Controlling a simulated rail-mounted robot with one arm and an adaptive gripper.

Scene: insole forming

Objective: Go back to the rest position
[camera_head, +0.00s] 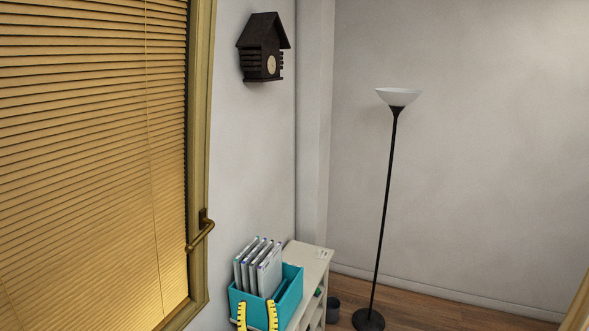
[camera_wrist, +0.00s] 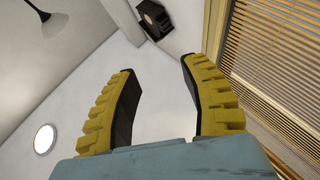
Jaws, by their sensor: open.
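My gripper (camera_head: 257,314) shows at the bottom edge of the head view as two yellow fingers, apart, with nothing between them. The fingers overlap the front of the teal box in that picture; I cannot tell the gap in depth. In the wrist view my gripper (camera_wrist: 159,100) has its two yellow, black-lined fingers spread wide and empty, pointing up toward the wall and ceiling. The rest of my arm is out of the head view.
A teal box (camera_head: 290,297) with several upright folders (camera_head: 259,267) stands on a white shelf unit (camera_head: 311,262). A floor lamp (camera_head: 384,205) and a dark bin (camera_head: 333,309) stand to the right. A window with blinds (camera_head: 90,150) and handle (camera_head: 201,231) is at left. A clock (camera_head: 264,50) hangs above.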

